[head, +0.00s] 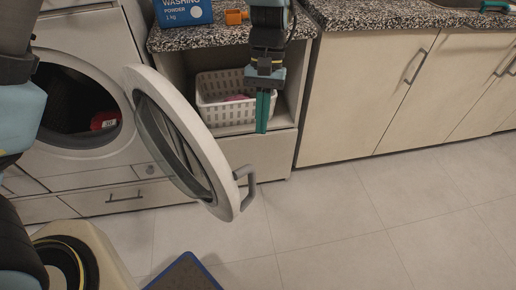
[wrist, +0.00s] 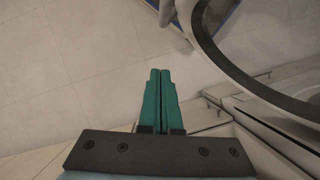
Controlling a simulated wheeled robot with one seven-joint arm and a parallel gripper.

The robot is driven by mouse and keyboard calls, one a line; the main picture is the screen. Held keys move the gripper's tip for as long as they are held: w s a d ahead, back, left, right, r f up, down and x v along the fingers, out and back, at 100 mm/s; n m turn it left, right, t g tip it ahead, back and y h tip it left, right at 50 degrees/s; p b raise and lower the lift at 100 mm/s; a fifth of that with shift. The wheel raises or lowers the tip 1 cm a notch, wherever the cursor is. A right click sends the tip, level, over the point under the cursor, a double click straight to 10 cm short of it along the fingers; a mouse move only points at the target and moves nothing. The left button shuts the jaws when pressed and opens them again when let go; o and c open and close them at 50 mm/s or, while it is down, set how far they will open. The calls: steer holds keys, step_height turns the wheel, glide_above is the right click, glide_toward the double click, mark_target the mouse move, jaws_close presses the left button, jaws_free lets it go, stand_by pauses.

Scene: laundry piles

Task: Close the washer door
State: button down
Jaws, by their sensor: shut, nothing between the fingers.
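The white washer (head: 75,165) stands at the left in the head view, with dark laundry and a red item visible in its drum. Its round door (head: 205,150) hangs wide open toward the right, with a grey handle (head: 246,188) on its outer edge. In the wrist view the door's dark ring (wrist: 240,65) is at the upper right. My gripper (head: 262,130) is to the right of the door, pointing down in front of the cabinet. Its green fingers (wrist: 160,75) are shut and empty, apart from the door and handle in the wrist view.
A white basket (head: 212,105) sits in the open shelf behind my gripper. A blue washing powder box (head: 183,12) and an orange item (head: 235,17) stand on the granite counter. Beige cabinets (head: 365,95) line the right.

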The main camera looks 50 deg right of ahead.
mark_target(255, 170)
steer(key=shift+s+a+f+p, duration=0.35)
steer(key=shift+s+a+f, duration=0.3)
steer(key=shift+a+f, duration=0.6)
steer(key=shift+s+a+f+p, duration=0.3)
steer(key=shift+s+a+f, duration=0.5)
steer(key=shift+f, duration=0.75)
steer(key=shift+s+a+f+p, duration=0.35)
steer(key=shift+s+a+f, duration=0.2)
steer(key=shift+a+f, duration=0.7)
steer(key=shift+d+f, duration=0.15)
